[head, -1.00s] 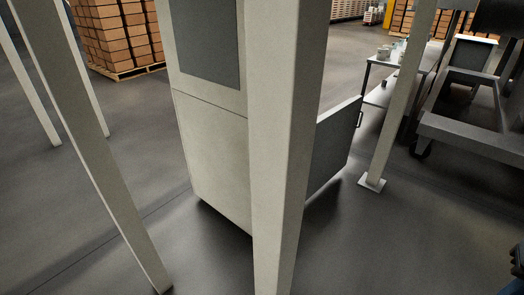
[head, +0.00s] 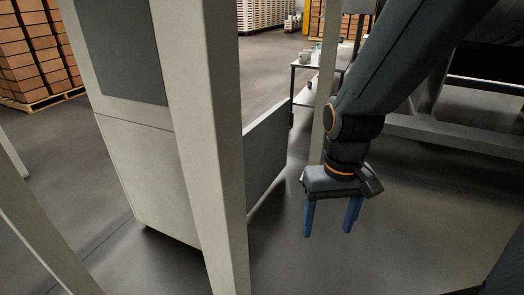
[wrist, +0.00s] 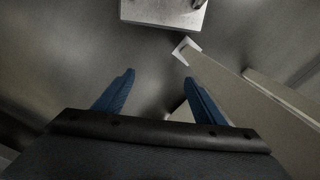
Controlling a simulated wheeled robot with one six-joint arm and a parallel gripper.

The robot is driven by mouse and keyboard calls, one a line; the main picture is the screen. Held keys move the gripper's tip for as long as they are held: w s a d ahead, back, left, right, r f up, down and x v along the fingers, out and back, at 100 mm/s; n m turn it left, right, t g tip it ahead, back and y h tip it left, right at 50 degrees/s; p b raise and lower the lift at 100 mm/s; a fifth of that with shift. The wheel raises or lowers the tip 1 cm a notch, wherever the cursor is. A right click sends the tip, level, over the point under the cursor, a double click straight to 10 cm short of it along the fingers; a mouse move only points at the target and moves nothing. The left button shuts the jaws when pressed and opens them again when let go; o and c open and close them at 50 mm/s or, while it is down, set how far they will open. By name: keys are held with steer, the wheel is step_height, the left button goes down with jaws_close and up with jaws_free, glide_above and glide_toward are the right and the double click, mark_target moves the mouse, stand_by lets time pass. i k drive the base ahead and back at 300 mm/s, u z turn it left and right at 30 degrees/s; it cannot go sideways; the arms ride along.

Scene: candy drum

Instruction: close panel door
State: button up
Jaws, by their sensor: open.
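The beige control cabinet (head: 155,180) stands left of centre in the head view, partly hidden by a beige post. Its grey panel door (head: 265,155) stands swung open, reaching out to the right from behind that post. The door's hinge side is hidden. I cannot make out the door surely in the wrist view.
A thick beige post (head: 205,130) stands close in front of the cabinet. Another post (head: 322,120) stands behind my arm; a post also crosses the wrist view (wrist: 235,100). A small table (head: 312,67) stands behind. Stacked boxes (head: 30,55) are far left. Floor around my gripper is clear.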

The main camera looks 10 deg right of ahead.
mark_target(264, 140)
steer(key=z, duration=0.55)
steer(key=i, duration=2.95)
steer(key=u, duration=0.75)
